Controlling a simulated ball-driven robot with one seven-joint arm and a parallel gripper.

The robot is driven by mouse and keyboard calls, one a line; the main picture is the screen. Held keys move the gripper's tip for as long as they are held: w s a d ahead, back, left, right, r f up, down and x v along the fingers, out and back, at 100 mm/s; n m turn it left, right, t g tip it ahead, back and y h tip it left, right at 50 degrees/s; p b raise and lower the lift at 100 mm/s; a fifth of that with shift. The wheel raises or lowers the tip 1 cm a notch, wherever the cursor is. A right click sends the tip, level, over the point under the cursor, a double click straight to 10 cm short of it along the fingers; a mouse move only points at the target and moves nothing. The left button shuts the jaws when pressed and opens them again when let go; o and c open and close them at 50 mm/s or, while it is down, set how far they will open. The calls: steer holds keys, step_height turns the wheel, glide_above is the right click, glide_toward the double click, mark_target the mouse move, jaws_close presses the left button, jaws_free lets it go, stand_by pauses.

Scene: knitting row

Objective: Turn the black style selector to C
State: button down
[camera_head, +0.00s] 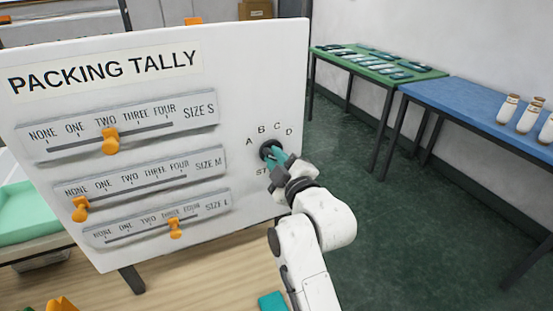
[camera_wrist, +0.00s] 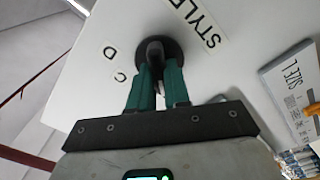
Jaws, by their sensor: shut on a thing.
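The black style selector (camera_head: 266,151) is a round knob on the white "PACKING TALLY" board (camera_head: 262,80), at its lower right. The letters A, B, C and D arc above it, and a partly covered label sits below. My gripper (camera_head: 274,160) reaches it from the lower right. In the wrist view the selector (camera_wrist: 170,46) shows a raised grip, with the teal fingers of my gripper (camera_wrist: 157,78) shut on both sides of it. C and D lie to the left there, and the "STYLE" label lies to the upper right. The letter it points at cannot be told.
Three orange sliders share the board: size S (camera_head: 110,141) at TWO, size M (camera_head: 80,208) near NONE, size L (camera_head: 174,228) near THREE. A green table (camera_head: 436,73) and a blue table (camera_head: 480,99) with white bottles (camera_head: 507,109) stand right. Dark floor between is clear.

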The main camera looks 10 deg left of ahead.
steer(key=shift+m, duration=0.3)
steer(key=shift+w+d+r+m+p, duration=0.1)
steer(key=shift+m+p, duration=0.25)
steer(key=shift+m, duration=1.85)
steer(key=shift+w+d+r+m+p, duration=0.1)
steer(key=shift+m+p, duration=0.25)
steer(key=shift+m, duration=1.85)
steer(key=shift+r+m+p, duration=0.1)
steer(key=shift+m+p, duration=0.25)
steer(key=shift+m, duration=2.15)
steer(key=c, duration=1.1)
jaws_free()
steer(key=shift+f, duration=0.15)
